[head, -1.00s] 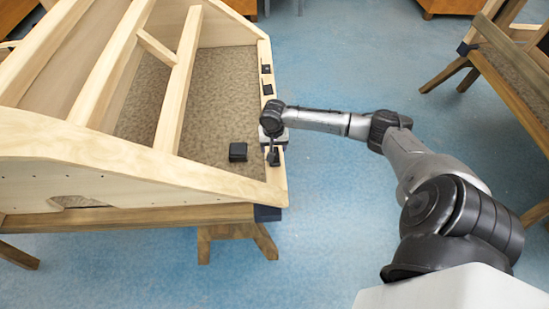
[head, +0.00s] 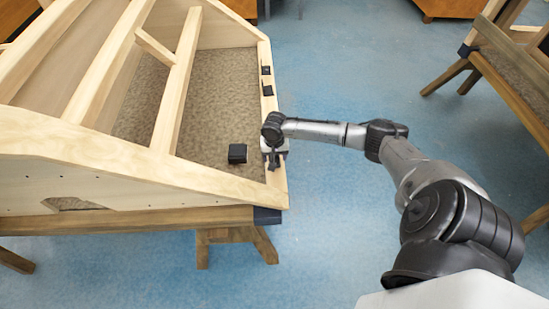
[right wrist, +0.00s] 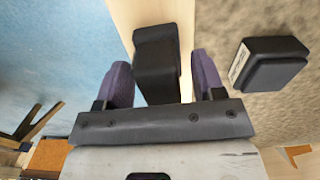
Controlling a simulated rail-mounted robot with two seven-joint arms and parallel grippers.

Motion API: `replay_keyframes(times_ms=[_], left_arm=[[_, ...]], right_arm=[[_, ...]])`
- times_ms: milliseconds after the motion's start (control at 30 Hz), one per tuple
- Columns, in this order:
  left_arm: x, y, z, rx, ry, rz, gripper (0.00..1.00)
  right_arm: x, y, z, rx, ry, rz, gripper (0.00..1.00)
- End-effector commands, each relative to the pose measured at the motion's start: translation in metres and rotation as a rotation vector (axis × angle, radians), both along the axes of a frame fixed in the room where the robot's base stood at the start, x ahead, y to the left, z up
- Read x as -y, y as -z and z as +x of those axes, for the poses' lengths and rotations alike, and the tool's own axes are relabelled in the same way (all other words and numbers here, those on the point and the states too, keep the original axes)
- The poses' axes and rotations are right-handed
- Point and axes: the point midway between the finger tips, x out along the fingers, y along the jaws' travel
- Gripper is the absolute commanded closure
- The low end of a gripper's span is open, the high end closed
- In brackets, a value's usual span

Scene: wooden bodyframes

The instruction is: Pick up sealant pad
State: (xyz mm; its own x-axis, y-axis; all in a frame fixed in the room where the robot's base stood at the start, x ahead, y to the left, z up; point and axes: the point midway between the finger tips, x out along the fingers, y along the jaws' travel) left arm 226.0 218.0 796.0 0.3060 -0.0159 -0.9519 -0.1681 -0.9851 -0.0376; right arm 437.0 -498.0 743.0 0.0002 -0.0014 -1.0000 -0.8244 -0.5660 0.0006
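A black pad (right wrist: 157,62) lies on the pale wooden edge rail of the frame. In the right wrist view it sits between the two purple fingers of my right gripper (right wrist: 163,78), with a narrow gap on the left. The gripper is open around it. In the head view my right gripper (head: 276,160) is over the near end of the rail and largely hides that pad. A second black block (head: 237,153) lies on the brown panel inside the frame; it also shows in the right wrist view (right wrist: 270,65), with a white label on one side. My left gripper is not in view.
Two small black pieces, a farther one (head: 266,70) and a nearer one (head: 268,90), sit farther along the rail. Slanted wooden beams (head: 178,80) rise on the left. Blue floor (head: 350,230) is clear right of the frame. Another wooden frame (head: 510,80) stands at the far right.

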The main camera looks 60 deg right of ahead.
Motion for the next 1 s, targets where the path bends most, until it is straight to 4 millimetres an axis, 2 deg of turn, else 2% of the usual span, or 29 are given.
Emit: replay_keyframes(times_ms=[67,533,800,1000], left_arm=[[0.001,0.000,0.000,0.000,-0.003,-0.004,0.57],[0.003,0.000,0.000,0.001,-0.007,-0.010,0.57],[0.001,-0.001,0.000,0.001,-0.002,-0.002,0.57],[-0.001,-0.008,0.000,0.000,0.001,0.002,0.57]], right_arm=[[0.000,0.000,0.000,0.000,0.000,0.000,0.46],[0.000,0.000,0.000,0.000,0.000,0.000,0.89],[0.000,-0.002,0.000,0.000,0.000,0.000,0.89],[0.000,-0.017,0.000,0.000,0.001,0.000,0.89]])
